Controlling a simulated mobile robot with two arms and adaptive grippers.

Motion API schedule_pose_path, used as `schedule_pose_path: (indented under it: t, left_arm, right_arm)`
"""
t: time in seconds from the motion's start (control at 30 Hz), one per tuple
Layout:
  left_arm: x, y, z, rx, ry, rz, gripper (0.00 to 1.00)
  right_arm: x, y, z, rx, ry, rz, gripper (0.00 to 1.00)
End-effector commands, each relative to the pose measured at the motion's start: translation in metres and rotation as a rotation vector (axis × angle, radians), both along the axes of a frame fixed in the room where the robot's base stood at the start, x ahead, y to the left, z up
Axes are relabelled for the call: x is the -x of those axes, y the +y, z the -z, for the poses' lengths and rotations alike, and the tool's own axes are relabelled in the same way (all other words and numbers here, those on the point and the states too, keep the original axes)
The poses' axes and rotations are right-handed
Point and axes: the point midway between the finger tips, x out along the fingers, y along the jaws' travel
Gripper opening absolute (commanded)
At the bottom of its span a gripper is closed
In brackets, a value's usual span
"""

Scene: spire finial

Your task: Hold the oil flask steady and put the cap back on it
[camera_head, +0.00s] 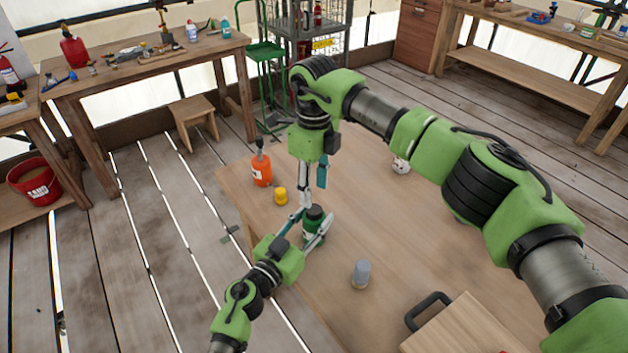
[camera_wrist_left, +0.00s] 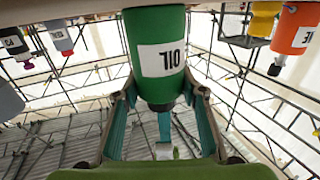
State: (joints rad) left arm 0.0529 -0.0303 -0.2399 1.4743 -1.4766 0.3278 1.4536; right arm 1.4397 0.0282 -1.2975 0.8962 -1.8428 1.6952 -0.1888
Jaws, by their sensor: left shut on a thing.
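The green oil flask (camera_head: 313,228) stands upright near the table's left edge. In the left wrist view, which is upside down, the flask (camera_wrist_left: 158,50) shows its white OIL label. My left gripper (camera_head: 315,234) is shut around the flask's sides, with a finger on each side in its wrist view. My right gripper (camera_head: 305,198) points down at the flask's top from behind. The flask's top is dark, and I cannot make out the cap separately.
On the wooden table (camera_head: 440,255) stand an orange bottle (camera_head: 262,170), a yellow container (camera_head: 280,196), a grey bottle (camera_head: 361,274) and a white container (camera_head: 400,165). A wooden box with a dark handle (camera_head: 465,325) lies at the front right. The table's middle is clear.

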Motion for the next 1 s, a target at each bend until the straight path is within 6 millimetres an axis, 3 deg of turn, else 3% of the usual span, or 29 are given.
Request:
schedule_pose_path:
  t: [0.2,0.4,0.77,0.8,0.93,1.0]
  left_arm:
    - [0.000,0.000,0.000,0.000,0.000,0.000,0.00]
    - [0.000,0.000,0.000,0.000,0.000,0.000,0.00]
    - [0.000,0.000,0.000,0.000,0.000,0.000,0.00]
    - [0.000,0.000,0.000,0.000,0.000,0.000,0.00]
    - [0.000,0.000,0.000,0.000,0.000,0.000,0.00]
    - [0.000,0.000,0.000,0.000,0.000,0.000,0.00]
  right_arm:
    - [0.001,0.000,0.037,0.002,0.003,0.000,0.40]
    - [0.001,0.000,0.058,0.001,0.002,0.000,0.40]
    - [0.000,0.000,0.064,0.001,0.000,0.000,0.40]
    - [0.000,0.000,0.064,0.001,0.001,0.000,0.37]
    - [0.000,0.000,0.063,0.001,0.001,0.001,0.03]
    - [0.000,0.000,0.063,0.001,0.001,0.001,0.00]
